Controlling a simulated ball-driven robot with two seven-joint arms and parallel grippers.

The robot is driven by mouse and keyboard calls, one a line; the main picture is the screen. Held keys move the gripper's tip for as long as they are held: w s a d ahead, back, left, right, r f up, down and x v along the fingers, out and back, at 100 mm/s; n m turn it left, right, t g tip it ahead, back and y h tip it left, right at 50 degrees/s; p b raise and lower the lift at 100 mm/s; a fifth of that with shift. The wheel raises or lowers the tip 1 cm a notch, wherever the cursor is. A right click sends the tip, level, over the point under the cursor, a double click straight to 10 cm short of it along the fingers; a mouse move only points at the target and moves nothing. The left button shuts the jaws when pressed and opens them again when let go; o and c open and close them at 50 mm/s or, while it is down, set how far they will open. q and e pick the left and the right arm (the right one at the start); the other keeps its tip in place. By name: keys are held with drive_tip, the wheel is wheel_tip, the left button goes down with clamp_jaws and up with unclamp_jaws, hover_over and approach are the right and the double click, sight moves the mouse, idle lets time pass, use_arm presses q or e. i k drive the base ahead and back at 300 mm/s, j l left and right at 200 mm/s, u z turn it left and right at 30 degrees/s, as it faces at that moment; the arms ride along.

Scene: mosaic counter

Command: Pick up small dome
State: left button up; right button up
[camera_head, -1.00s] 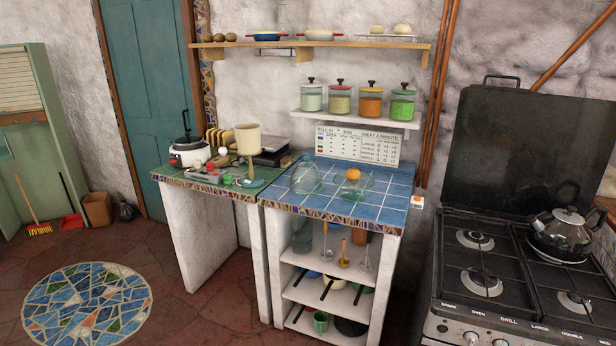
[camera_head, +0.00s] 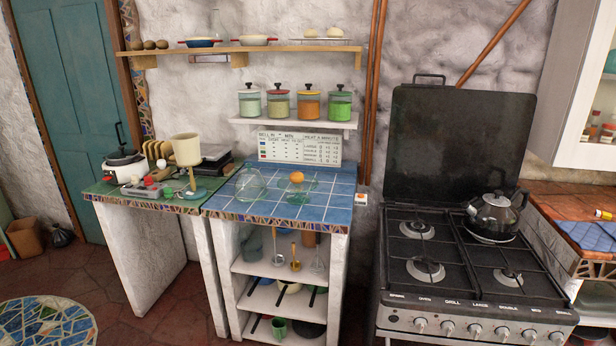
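A clear glass dome (camera_head: 251,186) stands on the left part of the blue tiled counter (camera_head: 330,197). To its right is a clear greenish glass dish or stand (camera_head: 299,196) with an orange (camera_head: 297,177) at it. The glass is see-through, so I cannot tell its exact edges or whether the two pieces touch. Neither of my grippers is in view.
A lamp (camera_head: 187,150) and a white cooker pot (camera_head: 124,167) stand on the green counter to the left. Jars (camera_head: 308,104) line a shelf above the blue counter. The stove (camera_head: 455,270) with a kettle (camera_head: 495,215) is to the right. The blue counter's front is mostly clear.

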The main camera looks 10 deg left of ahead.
sight(250, 186)
drive_tip(key=i+j+z, duration=0.15)
drive_tip(key=j+z, duration=0.3)
drive_tip(key=i+j+z, duration=0.1)
drive_tip(key=j+z, duration=0.15)
drive_tip(key=z, duration=0.15)
drive_tip(key=j+z, duration=0.45)
